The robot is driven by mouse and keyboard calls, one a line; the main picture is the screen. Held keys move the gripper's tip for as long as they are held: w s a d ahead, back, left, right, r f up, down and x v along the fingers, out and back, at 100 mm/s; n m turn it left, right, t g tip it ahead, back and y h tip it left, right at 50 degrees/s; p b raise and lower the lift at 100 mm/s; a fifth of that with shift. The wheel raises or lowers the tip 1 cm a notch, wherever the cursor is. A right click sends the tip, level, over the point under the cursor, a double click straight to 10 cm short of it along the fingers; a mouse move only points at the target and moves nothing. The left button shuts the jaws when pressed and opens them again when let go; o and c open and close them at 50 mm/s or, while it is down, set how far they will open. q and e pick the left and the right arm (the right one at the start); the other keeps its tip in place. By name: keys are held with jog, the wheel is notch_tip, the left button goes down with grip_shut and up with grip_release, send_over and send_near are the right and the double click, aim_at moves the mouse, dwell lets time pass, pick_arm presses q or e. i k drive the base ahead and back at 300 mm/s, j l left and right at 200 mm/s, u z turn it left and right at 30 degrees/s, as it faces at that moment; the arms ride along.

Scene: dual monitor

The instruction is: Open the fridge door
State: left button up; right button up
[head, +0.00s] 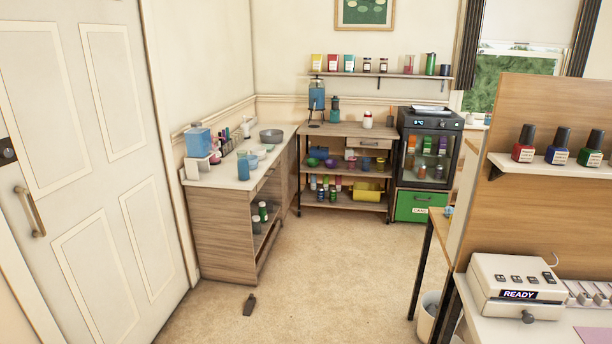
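A small dark fridge (428,148) with a glass door stands in the far corner, right of the wooden shelf unit. Its door looks shut, and coloured packs and jars show through the glass. It sits on top of a green drawer unit (419,206) with a label on its front. A pale tray or paper lies on top of the fridge. The fridge is well across the room from me. Neither of my grippers shows in the head view.
A white door (86,150) with a handle is at left. A wooden counter (222,228) runs along the left wall. A dark object (249,304) lies on the carpet. A desk with a READY machine (516,287) and a bin (430,312) are at right. Open carpet (335,265) lies between.

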aim_at(458, 135)
jog(key=i+z, duration=0.1)
jog(key=i, duration=0.5)
jog(key=i+j+z, duration=0.1)
jog(key=i, duration=0.55)
jog(key=i+j+z, duration=0.1)
jog(key=i, duration=0.5)
jog(key=i+z, duration=0.15)
jog(key=i, duration=0.75)
jog(key=i+j+z, duration=0.15)
jog(key=i, duration=0.75)
jog(key=i+l+z, duration=0.1)
jog(key=i+z, duration=0.2)
jog(key=i, duration=0.35)
jog(key=i+z, duration=0.3)
jog(key=i, duration=0.3)
jog(key=i+j+z, duration=0.35)
jog(key=i, duration=0.25)
jog(key=i+l+z, duration=0.2)
jog(key=i+z, duration=0.5)
jog(key=z, duration=0.25)
jog(key=i+z, duration=0.45)
jog(key=i+j+z, duration=0.2)
jog(key=z, duration=0.3)
jog(key=i+l+u, duration=0.15)
jog(key=i+u, duration=0.15)
jog(key=i+l+u, duration=0.3)
jog(key=i+j, duration=0.1)
